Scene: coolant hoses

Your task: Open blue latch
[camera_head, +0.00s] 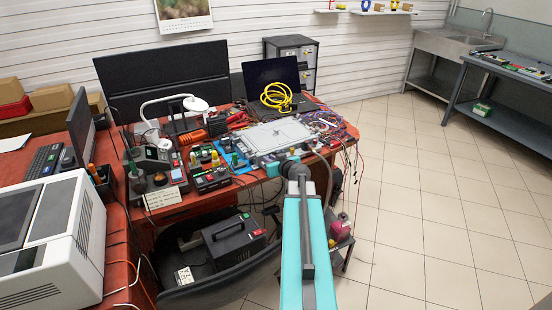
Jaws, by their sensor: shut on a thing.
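A light grey flat plate unit (278,134) with fittings along its edges lies on the red bench, near its right end. My turquoise arm reaches up from the bottom of the view to the unit's front edge. My gripper (293,163) is at that edge, small and mostly hidden by my own wrist. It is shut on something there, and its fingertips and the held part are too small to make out. I cannot pick out the blue latch for certain; my wrist may cover it. A blue mat or tray (222,150) shows just left of the unit.
Tangled coloured cables (328,125) crowd the unit's right side. A black laptop (272,80) with a yellow coiled hose (276,97) stands behind it. Small instruments (208,172) stand close on the left. The tiled floor on the right (430,200) is clear.

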